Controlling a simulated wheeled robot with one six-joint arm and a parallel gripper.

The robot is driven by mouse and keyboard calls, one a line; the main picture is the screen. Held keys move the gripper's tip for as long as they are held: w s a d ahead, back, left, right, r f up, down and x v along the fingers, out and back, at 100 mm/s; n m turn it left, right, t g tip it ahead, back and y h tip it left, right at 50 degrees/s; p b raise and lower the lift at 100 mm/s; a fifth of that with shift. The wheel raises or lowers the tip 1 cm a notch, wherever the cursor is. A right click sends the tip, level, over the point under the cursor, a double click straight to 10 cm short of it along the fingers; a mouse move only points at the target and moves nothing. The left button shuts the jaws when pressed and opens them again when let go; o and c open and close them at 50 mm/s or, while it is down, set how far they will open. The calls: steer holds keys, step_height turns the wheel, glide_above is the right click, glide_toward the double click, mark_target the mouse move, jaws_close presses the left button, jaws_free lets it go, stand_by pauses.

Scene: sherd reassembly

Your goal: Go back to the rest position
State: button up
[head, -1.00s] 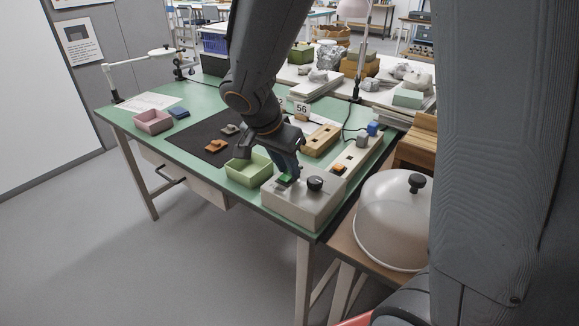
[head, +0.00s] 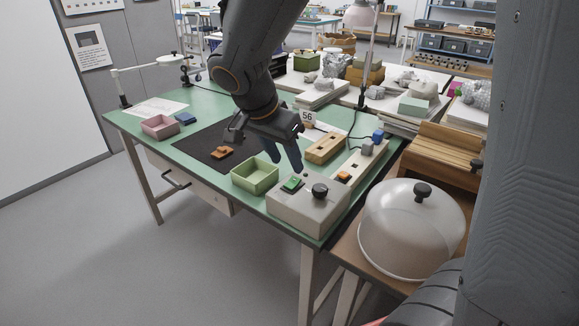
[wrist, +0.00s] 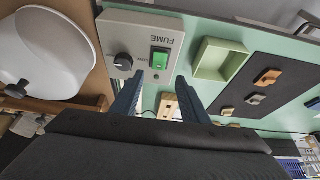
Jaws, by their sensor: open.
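My gripper (head: 286,158) is open and empty above the green table, just behind the grey box with the green switch. In the wrist view the two fingers (wrist: 154,92) stand apart with nothing between them. The grey box (head: 290,208) bears a green rocker switch (head: 292,184) and a black knob (head: 320,190). In the wrist view the box shows the word FUME upside down, and its green switch (wrist: 160,58) lies beyond the fingertips. The gripper is apart from the switch.
A green tray (head: 255,178) stands left of the box. An orange-brown sherd (head: 221,153) lies on the black mat (head: 190,146). A wooden block (head: 325,148) and a strip with coloured pieces (head: 350,172) lie to the right. A clear dome (head: 410,230) stands at the front right.

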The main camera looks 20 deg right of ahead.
steer(key=shift+v, duration=0.85)
steer(key=s+d+n+p, duration=0.1)
steer(key=s, duration=0.1)
steer(key=s+f+n+g+y+p, duration=0.1)
steer(key=s, duration=0.1)
steer(key=s+d+f+n, duration=0.1)
steer(key=s+n, duration=0.1)
steer(key=shift+s+d+g+p, duration=0.3)
steer(key=shift+g+p, duration=0.1)
steer(key=s+d+f+n+g+y+p, duration=0.1)
steer(key=s+n+y+p, duration=0.2)
steer(key=s+n, duration=0.3)
steer(key=shift+s+d+f+n, duration=0.2)
steer(key=shift+s+f+n, duration=0.1)
steer(key=shift+s, duration=0.9)
